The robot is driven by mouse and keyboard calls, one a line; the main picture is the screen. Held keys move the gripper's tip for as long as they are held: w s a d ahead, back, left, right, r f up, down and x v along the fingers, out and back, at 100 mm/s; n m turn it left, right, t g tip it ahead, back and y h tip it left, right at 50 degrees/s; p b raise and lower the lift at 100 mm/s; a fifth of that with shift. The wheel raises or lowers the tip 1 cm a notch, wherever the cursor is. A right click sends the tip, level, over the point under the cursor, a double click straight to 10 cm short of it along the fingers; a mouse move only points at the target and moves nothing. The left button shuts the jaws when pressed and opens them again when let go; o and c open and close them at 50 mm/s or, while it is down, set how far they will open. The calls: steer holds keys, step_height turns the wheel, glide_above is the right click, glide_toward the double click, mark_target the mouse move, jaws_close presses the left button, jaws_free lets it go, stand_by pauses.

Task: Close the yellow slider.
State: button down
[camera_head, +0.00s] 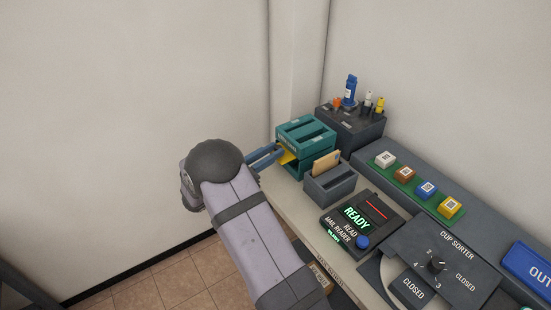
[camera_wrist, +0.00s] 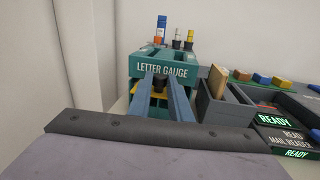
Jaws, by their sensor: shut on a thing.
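The yellow slider (camera_head: 287,156) sticks out from the front of the teal letter gauge (camera_head: 305,130), on its left side. In the wrist view the yellow slider (camera_wrist: 142,112) shows below the gauge's label, between and beside my fingers. My gripper (camera_wrist: 160,82) has its two blue fingers on either side of a dark knob at the slider, and is shut on it. It also shows in the head view (camera_head: 276,152), reaching in from the left. My fingers hide part of the slider, so I cannot tell how far out it is.
A dark grey box (camera_head: 330,185) holding a tan letter stands right of the gauge. The mail reader (camera_head: 360,221) reads READY. Behind is a dark holder (camera_head: 350,125) with several small items. Colored blocks and a cup sorter (camera_head: 437,264) lie right. A wall is close at left.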

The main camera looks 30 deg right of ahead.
steer(key=shift+w+r, duration=0.1)
steer(key=shift+w, duration=0.25)
steer(key=c, duration=1.6)
jaws_free()
steer(key=shift+w, duration=0.1)
steer(key=a, duration=0.2)
steer(key=s+a+b, duration=0.1)
steer(key=a, duration=0.4)
steer(key=shift+s+a+b, duration=0.15)
steer(key=shift+b, duration=0.15)
